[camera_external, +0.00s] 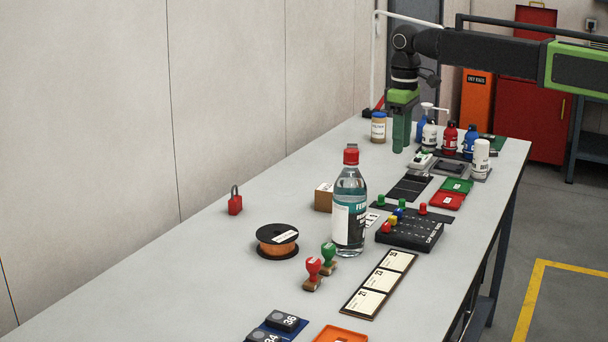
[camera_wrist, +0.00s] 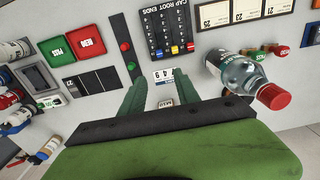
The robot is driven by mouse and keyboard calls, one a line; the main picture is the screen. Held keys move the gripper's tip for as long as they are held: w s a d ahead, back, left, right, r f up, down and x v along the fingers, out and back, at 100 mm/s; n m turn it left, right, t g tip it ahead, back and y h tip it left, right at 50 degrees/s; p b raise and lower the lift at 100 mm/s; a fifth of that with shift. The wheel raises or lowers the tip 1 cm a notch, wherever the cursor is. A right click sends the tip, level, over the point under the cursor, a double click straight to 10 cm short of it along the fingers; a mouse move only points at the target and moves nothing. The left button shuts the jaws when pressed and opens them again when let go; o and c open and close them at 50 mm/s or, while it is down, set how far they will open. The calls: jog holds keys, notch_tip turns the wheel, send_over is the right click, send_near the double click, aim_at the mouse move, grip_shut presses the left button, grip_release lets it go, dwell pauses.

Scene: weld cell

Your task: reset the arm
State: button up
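My gripper (camera_external: 401,135) hangs from the arm over the far part of the workbench (camera_external: 215,265), its green fingers pointing down. In the wrist view its two green fingers (camera_wrist: 168,88) stand apart, with nothing seen held between them. A white number card (camera_wrist: 163,76) lies on the bench beyond the gap. The clear bottle with a red cap (camera_external: 349,215) stands upright nearer the external camera; it also shows right of the fingers in the wrist view (camera_wrist: 228,72).
A black panel with coloured pegs (camera_external: 410,234), red tray (camera_external: 447,201), green tray (camera_external: 457,185) and small bottles (camera_external: 449,138) crowd the right side. An orange spool (camera_external: 277,242), stamps (camera_external: 313,274) and red padlock (camera_external: 235,201) stand nearer. The bench along the wall is mostly clear.

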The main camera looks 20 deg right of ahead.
jog(key=w+d+f+m+b, duration=0.1)
jog(key=w+d+f+b, duration=0.15)
jog(key=d, duration=0.65)
jog(key=w+d+f+m+b, duration=0.1)
jog(key=d+f+m+b, duration=0.15)
jog(key=d, duration=0.55)
jog(key=w+d+f+m+b, duration=0.1)
jog(key=w+d+f+b, duration=0.15)
jog(key=d, duration=0.65)
jog(key=s+d+f+m+b, duration=0.2)
jog(key=s+d, duration=0.4)
jog(key=d, duration=0.2)
jog(key=s+d+f+m+b, duration=0.1)
jog(key=s+d+m, duration=0.1)
jog(key=s+d, duration=0.4)
jog(key=shift+d+f+b, duration=0.4)
jog(key=shift+d, duration=1.3)
